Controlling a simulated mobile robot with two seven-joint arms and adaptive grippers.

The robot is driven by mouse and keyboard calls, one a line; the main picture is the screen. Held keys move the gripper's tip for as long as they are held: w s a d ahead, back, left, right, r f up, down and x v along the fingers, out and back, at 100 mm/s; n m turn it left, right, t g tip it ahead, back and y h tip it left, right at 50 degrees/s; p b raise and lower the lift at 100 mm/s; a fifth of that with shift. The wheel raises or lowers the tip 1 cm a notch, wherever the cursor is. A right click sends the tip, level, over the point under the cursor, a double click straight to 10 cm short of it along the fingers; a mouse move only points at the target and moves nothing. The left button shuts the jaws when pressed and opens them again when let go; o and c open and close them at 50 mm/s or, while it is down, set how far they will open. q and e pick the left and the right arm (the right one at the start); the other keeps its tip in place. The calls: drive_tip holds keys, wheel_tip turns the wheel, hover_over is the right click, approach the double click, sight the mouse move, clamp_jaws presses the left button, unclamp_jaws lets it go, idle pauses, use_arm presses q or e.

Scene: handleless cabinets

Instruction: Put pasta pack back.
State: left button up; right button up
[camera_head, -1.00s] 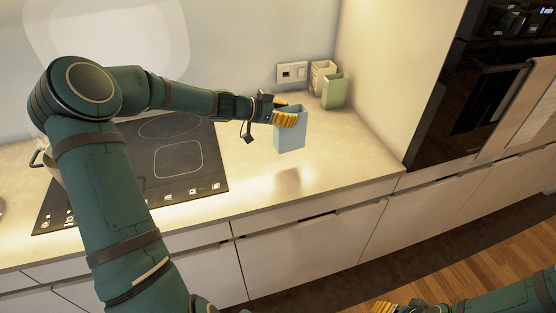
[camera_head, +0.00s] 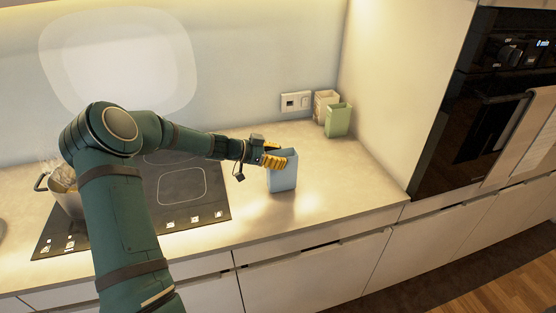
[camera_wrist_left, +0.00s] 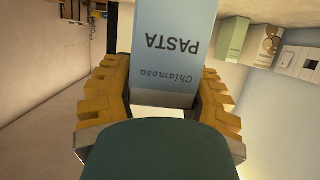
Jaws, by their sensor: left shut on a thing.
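The pasta pack (camera_head: 284,174) is a light blue upright box over the right part of the counter, beside the hob. In the left wrist view the pack (camera_wrist_left: 175,50) shows upside down with the word PASTA. My left gripper (camera_head: 275,161) is shut on its upper part, with yellow fingers on both sides of it in the wrist view. The pack's base is at or very near the counter top; I cannot tell whether it touches. My right gripper is not in view.
A tall oven cabinet (camera_head: 474,105) bounds the right side. Counter around the blue pack is clear.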

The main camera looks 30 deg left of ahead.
use_arm(q)
drive_tip(key=shift+a+f, duration=0.1)
drive_tip(key=shift+f, duration=0.55)
drive_tip(key=o, duration=1.3)
drive_tip(key=v, duration=1.2)
